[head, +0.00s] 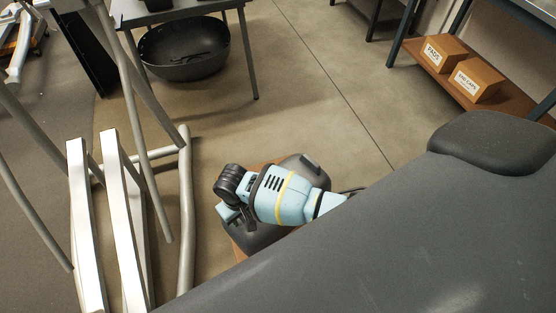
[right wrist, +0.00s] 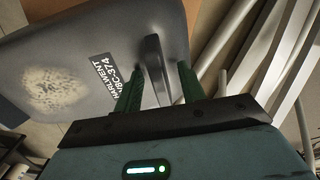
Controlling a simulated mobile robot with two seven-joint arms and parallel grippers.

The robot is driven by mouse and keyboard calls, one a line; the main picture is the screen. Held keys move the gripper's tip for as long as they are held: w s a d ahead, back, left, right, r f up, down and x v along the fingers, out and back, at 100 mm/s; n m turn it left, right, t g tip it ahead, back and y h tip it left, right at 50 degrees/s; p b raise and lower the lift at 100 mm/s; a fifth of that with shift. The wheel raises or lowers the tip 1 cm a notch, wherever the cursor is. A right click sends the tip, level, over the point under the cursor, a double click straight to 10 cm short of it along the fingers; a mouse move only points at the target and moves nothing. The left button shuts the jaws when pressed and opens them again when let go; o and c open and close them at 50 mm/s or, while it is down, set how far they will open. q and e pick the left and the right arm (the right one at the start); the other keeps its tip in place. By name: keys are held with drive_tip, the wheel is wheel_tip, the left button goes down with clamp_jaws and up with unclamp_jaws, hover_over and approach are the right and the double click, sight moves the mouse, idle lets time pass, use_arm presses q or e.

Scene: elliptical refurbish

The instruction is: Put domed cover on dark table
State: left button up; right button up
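The domed cover (head: 262,238) is a dark grey shell low in the middle of the head view, partly hidden by my right arm. A raised tab (head: 311,163) shows at its far edge. In the right wrist view the cover (right wrist: 85,40) has a printed label, a pale scuffed patch and an upright dark handle (right wrist: 155,70). My right gripper (right wrist: 162,68) has its green fingers apart, one on each side of the handle, with a gap visible. In the head view the right gripper (head: 240,220) is over the cover. My left gripper is not in view. A grey table (head: 190,9) stands at the top left.
An orange-brown surface (head: 238,252) shows under the cover. Grey tubes (head: 185,220) and white bars (head: 125,230) stand to the left. A black tub (head: 185,60) is below the table. Cardboard boxes (head: 445,53) sit on a shelf at right. Floor between is clear.

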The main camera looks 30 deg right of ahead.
clamp_jaws()
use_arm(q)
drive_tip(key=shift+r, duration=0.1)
use_arm(e)
drive_tip(key=shift+w+r, duration=0.1)
idle(0.3)
